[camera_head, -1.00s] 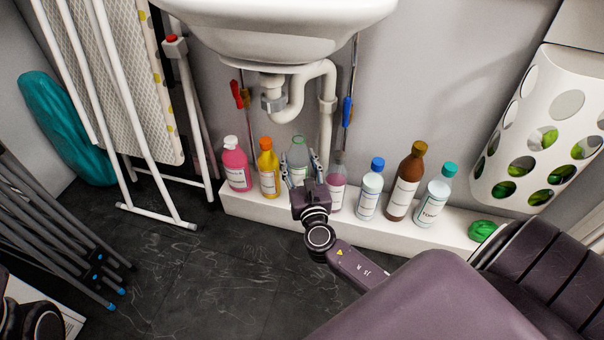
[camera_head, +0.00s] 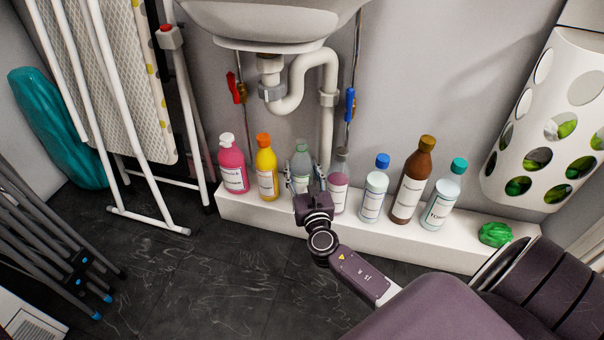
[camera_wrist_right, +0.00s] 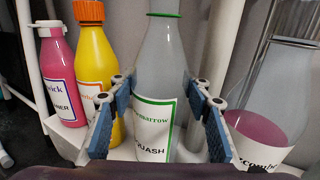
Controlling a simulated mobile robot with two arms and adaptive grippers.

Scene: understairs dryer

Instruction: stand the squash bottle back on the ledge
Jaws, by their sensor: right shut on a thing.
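The white ledge (camera_head: 275,212) runs along the wall under the row of bottles. The squash bottle's base is hidden by my gripper, so I cannot tell whether it touches the ledge. My left gripper is not in view.
On the ledge stand a pink bottle (camera_head: 232,168) and a yellow bottle (camera_head: 267,172) to the left. A pink-based bottle (camera_head: 339,190), a white bottle (camera_head: 373,192), a brown bottle (camera_head: 411,185) and a toner bottle (camera_head: 440,200) stand right. The sink pipe (camera_head: 327,110) is behind.

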